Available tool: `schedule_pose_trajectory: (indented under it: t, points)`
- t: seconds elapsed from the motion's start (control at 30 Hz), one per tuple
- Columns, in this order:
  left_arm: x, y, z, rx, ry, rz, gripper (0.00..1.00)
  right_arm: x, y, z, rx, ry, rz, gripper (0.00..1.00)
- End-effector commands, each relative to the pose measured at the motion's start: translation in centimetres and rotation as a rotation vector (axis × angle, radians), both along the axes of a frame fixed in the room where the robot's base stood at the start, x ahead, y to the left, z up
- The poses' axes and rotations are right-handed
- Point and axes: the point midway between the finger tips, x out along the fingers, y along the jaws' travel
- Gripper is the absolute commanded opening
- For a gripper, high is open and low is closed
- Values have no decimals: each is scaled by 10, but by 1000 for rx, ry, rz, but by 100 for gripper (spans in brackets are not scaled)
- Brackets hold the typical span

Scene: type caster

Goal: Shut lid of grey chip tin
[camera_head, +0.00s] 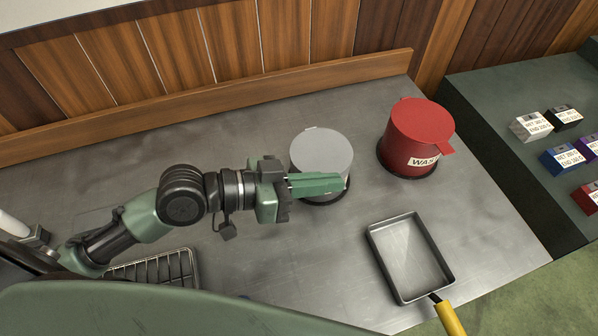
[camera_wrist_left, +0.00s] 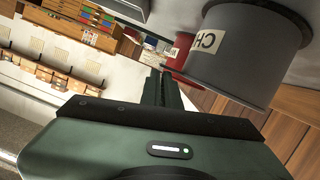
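The grey chip tin (camera_head: 322,150) stands upright on the metal worktop, in the middle of the head view. Its pale grey top looks flat and covered, with a small tab at the back edge. In the left wrist view the grey tin (camera_wrist_left: 240,50) is at upper right, tilted by the camera angle, with part of a "CH" label showing. My left gripper (camera_head: 338,184) reaches across the tin's near side, with its green fingers together and nothing seen between them. It hides the tin's lower front; contact cannot be told. My right gripper is not in view.
A red waste bin (camera_head: 420,135) with a lid stands right of the tin. A metal pan (camera_head: 447,262) with a yellow handle lies at front right, and a wire rack (camera_head: 155,270) at front left. A wooden wall runs behind. Small labelled boxes sit on the right-hand counter.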

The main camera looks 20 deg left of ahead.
Motion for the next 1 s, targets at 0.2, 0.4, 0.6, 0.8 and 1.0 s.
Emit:
schedule_pose_trajectory:
  t: [0.2, 0.4, 0.6, 0.8, 1.0]
  points:
    - [7, -2, 39, 0, -5, 5, 0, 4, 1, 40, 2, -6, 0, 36]
    - [-7, 19, 38, 5, -6, 5, 0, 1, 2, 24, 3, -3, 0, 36]
    - [-22, 39, 47, 5, -4, 3, 0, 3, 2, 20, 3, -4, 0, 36]
    - [-32, 54, 56, 1, -2, 2, 0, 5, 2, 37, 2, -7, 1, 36]
    - [-35, 67, 55, 15, -6, 23, 0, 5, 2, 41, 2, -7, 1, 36]
